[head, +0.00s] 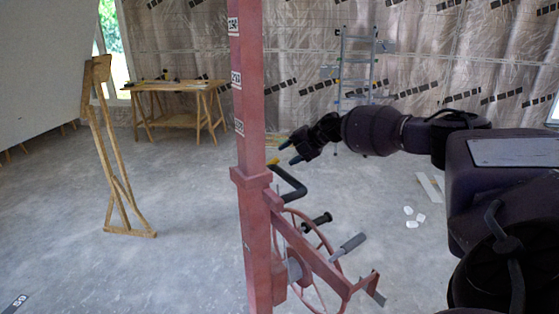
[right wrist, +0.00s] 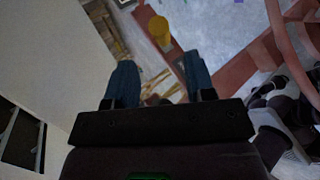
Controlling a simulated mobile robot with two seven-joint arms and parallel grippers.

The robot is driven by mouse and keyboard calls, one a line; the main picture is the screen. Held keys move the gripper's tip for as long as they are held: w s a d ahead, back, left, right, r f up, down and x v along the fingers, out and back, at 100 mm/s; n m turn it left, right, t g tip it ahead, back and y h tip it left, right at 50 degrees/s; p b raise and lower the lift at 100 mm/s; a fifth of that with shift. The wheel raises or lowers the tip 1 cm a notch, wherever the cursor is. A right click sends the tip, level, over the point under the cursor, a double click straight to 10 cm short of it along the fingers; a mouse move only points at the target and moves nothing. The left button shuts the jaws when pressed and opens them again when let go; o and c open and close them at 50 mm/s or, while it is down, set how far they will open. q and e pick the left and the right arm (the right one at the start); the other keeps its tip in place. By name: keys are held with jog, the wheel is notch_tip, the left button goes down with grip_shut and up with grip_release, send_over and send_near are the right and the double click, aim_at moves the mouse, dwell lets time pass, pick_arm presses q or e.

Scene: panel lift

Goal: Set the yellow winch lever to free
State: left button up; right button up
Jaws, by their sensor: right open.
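The yellow winch lever shows as a small yellow tip (head: 273,161) beside the red post (head: 251,100) of the lift in the head view. In the right wrist view its yellow round end (right wrist: 159,29) stands out beyond the two blue-tipped fingers, roughly centred between them. My right gripper (head: 288,153) is open and empty, just to the right of the lever tip in the head view. Its fingers also show in the right wrist view (right wrist: 158,72). They look apart from the lever, though the exact gap is hard to judge. My left gripper is out of view.
A wooden prop (head: 118,185), a workbench (head: 178,88) and a ladder (head: 355,65) stand further off. White pieces lie on open floor at right.

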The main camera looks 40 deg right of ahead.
jog(key=shift+v, duration=1.4)
